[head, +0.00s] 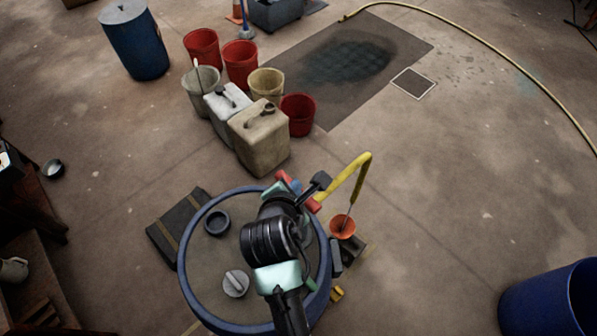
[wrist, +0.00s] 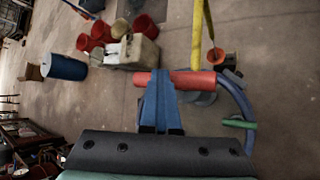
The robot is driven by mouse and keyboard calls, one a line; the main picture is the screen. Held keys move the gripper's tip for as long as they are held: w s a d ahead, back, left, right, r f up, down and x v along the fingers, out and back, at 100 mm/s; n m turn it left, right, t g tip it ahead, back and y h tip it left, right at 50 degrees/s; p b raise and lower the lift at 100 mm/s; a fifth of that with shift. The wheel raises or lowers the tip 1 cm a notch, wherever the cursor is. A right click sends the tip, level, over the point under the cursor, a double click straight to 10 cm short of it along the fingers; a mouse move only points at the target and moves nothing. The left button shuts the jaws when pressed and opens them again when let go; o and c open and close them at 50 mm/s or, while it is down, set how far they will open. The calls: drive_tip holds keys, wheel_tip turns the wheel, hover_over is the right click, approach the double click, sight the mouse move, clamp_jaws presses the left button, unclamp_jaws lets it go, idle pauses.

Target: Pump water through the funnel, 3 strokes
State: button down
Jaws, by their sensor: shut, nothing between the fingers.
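A drum (head: 205,270) with a blue rim and grey lid stands below my arm. The pump's red handle (head: 313,205) lies crosswise above it; it also shows in the wrist view (wrist: 205,79). My gripper (head: 296,187) is shut and empty. Its blue fingers (wrist: 160,82) overlap the handle's left part in the wrist view; I cannot tell whether they touch it. A bent yellow spout (head: 362,165) reaches down to an orange funnel (head: 342,227) beside the drum's right side. The spout (wrist: 197,35) and funnel (wrist: 215,58) also show in the wrist view. My arm hides the pump body.
White (head: 228,110) and beige (head: 258,137) canisters stand behind the drum, beside red buckets (head: 240,63). A blue barrel (head: 135,45) is back left; another blue container (head: 540,300) is front right. A yellow hose (head: 480,40) curves across the floor. The right floor is mostly clear.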

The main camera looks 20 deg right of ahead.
drive_tip(key=shift+s+f+b, duration=0.15)
drive_tip(key=shift+f+b, duration=0.4)
drive_tip(key=shift+f, duration=0.7)
idle(0.4)
drive_tip(key=shift+r+p, duration=3.75)
drive_tip(key=shift+p, duration=0.35)
wheel_tip(320, 180, up, 6)
drive_tip(key=p, duration=0.1)
drive_tip(key=shift+w+p, duration=0.2)
drive_tip(key=shift+p, duration=0.1)
idle(0.4)
